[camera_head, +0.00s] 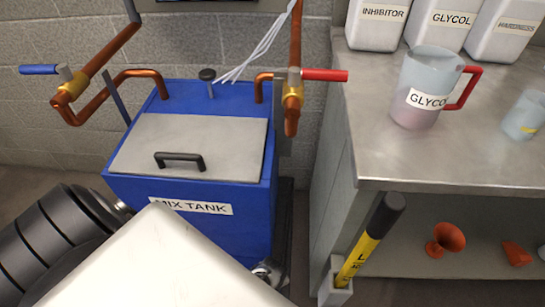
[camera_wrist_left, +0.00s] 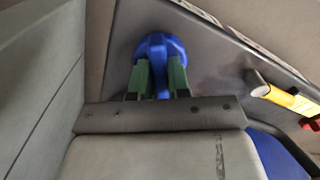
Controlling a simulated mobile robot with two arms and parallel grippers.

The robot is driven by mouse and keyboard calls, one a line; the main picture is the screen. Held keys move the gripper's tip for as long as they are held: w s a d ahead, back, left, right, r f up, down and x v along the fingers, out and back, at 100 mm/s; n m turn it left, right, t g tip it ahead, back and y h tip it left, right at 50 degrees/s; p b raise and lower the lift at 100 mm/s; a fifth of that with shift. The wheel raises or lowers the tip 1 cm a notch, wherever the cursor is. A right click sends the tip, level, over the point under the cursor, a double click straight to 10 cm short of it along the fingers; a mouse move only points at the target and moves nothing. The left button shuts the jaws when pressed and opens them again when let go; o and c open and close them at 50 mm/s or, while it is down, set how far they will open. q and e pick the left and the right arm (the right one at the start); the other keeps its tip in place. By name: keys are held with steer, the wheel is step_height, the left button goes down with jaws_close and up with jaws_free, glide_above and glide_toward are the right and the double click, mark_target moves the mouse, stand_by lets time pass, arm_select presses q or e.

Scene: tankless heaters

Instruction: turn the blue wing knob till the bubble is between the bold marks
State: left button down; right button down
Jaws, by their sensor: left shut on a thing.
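The blue wing knob (camera_wrist_left: 160,44) is in the upper middle of the left wrist view, in front of a grey panel. My left gripper (camera_wrist_left: 159,64) has its two green fingers on either side of the knob's wing and is shut on it. The knob and the left fingers are hidden in the head view, where my arm and a pale housing fill the lower left. The bubble and the bold marks show in neither view. My right gripper is not in view.
A blue mix tank (camera_head: 240,215) with a grey lid (camera_head: 220,135) stands against the wall, with copper pipes above. At right, a steel bench (camera_head: 450,165) holds a glycol jug (camera_head: 420,78) and white containers. A yellow tube (camera_head: 360,255) with a black top stands beside the bench.

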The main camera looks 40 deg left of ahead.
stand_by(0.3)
arm_select(q)
steer(key=c, duration=1.1)
jaws_free()
steer(key=shift+r, duration=0.25)
step_height(320, 180, up, 3)
steer(key=shift+f+p, duration=0.2)
steer(key=shift+p, duration=1.05)
step_height(320, 180, up, 3)
steer(key=shift+r+p, duration=0.1)
steer(key=shift+p, duration=0.95)
steer(key=shift+r+p, duration=1.4)
steer(key=shift+r, duration=0.85)
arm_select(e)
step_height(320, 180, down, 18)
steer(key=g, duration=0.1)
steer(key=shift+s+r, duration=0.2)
